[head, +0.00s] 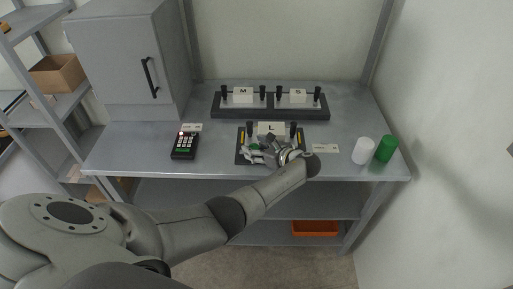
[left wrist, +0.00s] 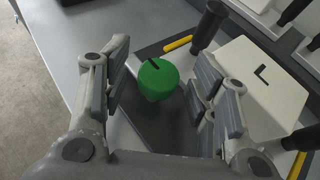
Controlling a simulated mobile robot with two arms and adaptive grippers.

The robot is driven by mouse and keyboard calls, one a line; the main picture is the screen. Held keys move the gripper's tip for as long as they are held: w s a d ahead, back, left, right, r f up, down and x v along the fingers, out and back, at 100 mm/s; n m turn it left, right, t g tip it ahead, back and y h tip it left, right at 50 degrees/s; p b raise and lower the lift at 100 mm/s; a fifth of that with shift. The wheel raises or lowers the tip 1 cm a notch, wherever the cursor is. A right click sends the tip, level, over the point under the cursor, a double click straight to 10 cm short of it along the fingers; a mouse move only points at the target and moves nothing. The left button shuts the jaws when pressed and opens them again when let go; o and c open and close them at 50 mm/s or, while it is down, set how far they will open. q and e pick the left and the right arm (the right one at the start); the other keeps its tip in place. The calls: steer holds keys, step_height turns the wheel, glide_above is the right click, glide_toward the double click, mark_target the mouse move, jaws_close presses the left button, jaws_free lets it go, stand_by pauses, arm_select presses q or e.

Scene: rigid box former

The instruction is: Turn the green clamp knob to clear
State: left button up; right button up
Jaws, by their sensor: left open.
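The green clamp knob (left wrist: 158,80) is a round green cap with a black line on top, standing on a dark base plate (left wrist: 140,122). In the head view only a bit of the knob (head: 255,147) shows beside my gripper. My left gripper (left wrist: 158,85) is open, with one finger on each side of the knob; I cannot tell whether they touch it. In the head view the left gripper (head: 254,152) is over the front of the base plate. Behind the knob is the white block marked L (left wrist: 258,82), which also shows in the head view (head: 271,128). My right gripper is not in view.
A dark rack holds white blocks M (head: 243,94) and S (head: 297,95) behind. A black keypad device (head: 185,146) lies to the left. A white cup (head: 362,150) and a green cup (head: 386,148) stand at right. A grey cabinet (head: 130,60) stands back left.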

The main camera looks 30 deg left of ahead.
arm_select(q)
steer(key=v, duration=1.2)
